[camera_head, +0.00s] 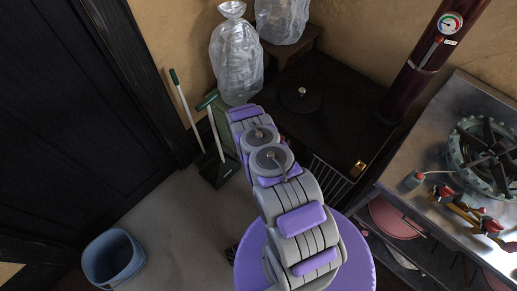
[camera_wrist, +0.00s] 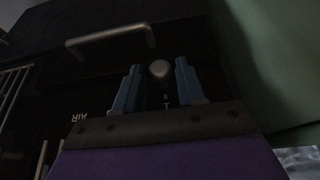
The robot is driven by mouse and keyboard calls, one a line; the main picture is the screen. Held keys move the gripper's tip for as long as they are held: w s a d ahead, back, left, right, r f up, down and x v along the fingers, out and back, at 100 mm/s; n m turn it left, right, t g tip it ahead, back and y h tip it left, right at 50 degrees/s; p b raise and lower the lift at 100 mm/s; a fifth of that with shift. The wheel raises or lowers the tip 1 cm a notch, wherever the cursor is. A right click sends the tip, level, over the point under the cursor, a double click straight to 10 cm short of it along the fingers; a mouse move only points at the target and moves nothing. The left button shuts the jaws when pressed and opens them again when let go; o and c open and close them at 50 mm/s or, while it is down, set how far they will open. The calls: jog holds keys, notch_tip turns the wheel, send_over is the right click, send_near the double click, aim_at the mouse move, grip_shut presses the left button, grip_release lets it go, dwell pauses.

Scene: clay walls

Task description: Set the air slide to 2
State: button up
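In the wrist view a small rounded grey knob (camera_wrist: 160,70), which looks like the air slide's knob, stands out from the dark stove front. The word AIR (camera_wrist: 78,118) shows inverted to its left, and a small mark like a 1 shows just below the knob. My gripper (camera_wrist: 159,75) has its two blue fingers apart, one on each side of the knob, with a visible gap to each. I cannot tell how deep the fingers reach around it. In the head view my arm hides the slide and the gripper; the black stove (camera_head: 335,95) stands beyond the arm.
A metal bar handle (camera_wrist: 110,38) lies above the fingers, a slatted grille (camera_wrist: 14,88) to the left. A green surface (camera_wrist: 275,60) is close on the right. In the head view a dustpan and brush (camera_head: 215,160), a blue bin (camera_head: 113,258) and a gas burner counter (camera_head: 450,130) surround my arm.

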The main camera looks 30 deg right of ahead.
grip_shut()
dwell(0.3)
jog(key=s+p, duration=0.1)
jog(key=s+d+p, duration=0.1)
jog(key=s+p, duration=0.1)
jog(key=shift+d+r, duration=0.1)
jog(key=shift+r, duration=0.1)
jog(key=shift+s+d+f+p, duration=0.2)
jog(key=shift+s+p, duration=0.2)
jog(key=shift+o, duration=1.3)
grip_release()
